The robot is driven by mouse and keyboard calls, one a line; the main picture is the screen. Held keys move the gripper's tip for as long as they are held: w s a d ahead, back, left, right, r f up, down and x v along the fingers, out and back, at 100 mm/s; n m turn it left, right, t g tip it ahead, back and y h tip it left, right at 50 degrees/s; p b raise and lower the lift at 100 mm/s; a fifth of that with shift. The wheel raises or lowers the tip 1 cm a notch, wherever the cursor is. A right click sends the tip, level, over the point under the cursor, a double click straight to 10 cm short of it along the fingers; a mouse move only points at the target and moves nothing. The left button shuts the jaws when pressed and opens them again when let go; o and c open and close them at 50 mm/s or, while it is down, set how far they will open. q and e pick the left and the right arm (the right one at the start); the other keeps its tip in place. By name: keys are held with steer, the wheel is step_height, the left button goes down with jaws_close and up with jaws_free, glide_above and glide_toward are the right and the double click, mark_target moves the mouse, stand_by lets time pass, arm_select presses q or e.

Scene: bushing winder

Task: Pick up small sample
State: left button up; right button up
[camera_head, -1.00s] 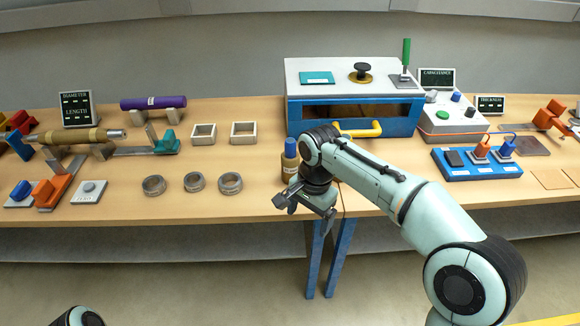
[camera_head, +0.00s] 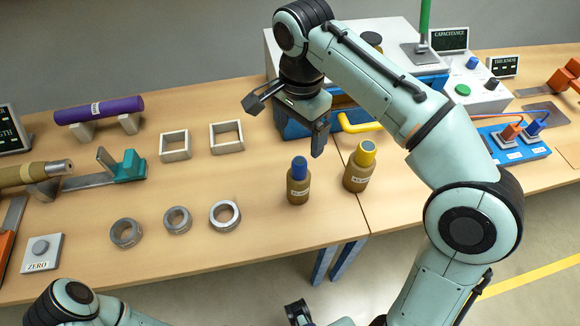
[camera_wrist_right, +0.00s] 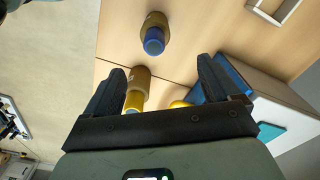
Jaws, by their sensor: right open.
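Two brown cylindrical samples stand upright on the table: one with a blue cap (camera_head: 298,182) and, to its right, a slightly larger-looking one with a yellow cap (camera_head: 358,166). My right gripper (camera_head: 285,125) is open and empty, above and behind the samples, near the blue-and-white cabinet's front. The blue-capped sample (camera_wrist_right: 153,38) shows farther up, beyond the fingertips. Part of my left arm is at the bottom left; its gripper is not visible.
Three metal rings (camera_head: 177,220) lie left of the samples, with two square frames (camera_head: 226,136) behind them. A cabinet with a yellow handle (camera_head: 358,124) stands behind the samples. A blue connector block (camera_head: 520,148) is at right. The table's front edge is close.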

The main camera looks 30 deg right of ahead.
mark_target(300, 159)
steer(key=f, duration=0.2)
steer(key=f+b, duration=0.1)
steer(key=f, duration=0.1)
steer(key=s+f+b, duration=0.1)
steer(key=f, duration=0.1)
steer(key=shift+f, duration=0.2)
steer(key=shift+w+f, duration=0.15)
steer(key=shift+f, duration=0.45)
step_height(300, 159, down, 5)
steer(key=shift+a+f+b, duration=0.1)
steer(key=shift+b, duration=0.65)
arm_select(q)
steer(key=f, duration=0.2)
steer(key=s+f, duration=0.1)
steer(key=shift+s+f, duration=0.2)
steer(key=shift+f, duration=0.15)
arm_select(e)
jaws_close()
